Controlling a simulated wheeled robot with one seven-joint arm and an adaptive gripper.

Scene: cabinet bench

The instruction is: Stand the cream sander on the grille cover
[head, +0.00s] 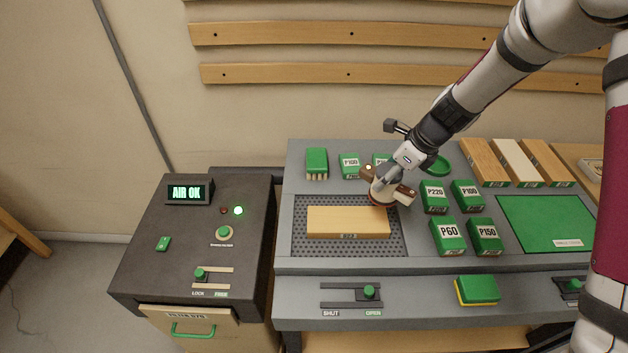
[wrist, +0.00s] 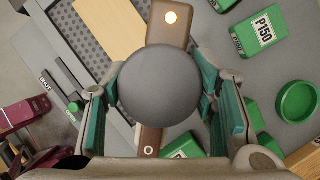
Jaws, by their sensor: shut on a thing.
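My gripper (head: 388,176) is shut on the sander. The wrist view shows my gripper (wrist: 157,95) with its fingers on either side of the sander's round grey top (wrist: 158,85). The sander (head: 402,195) shows brown arms on two sides, each with a pale dot, and a reddish base edge; little cream shows. It is over the back right part of the dark perforated grille (head: 300,242), near a pale wooden board (head: 345,221) lying on that grille. I cannot tell whether the sander touches anything below. The wrist view also shows the grille (wrist: 75,30) and board (wrist: 108,22).
Green blocks marked P220 (head: 434,197), P60 (head: 448,236) and P150 (head: 485,236) stand right of the grille. A green dish (head: 437,164) is behind, and a green mat (head: 535,222) lies farther right. A control box (head: 190,250) reading AIR OK stands left.

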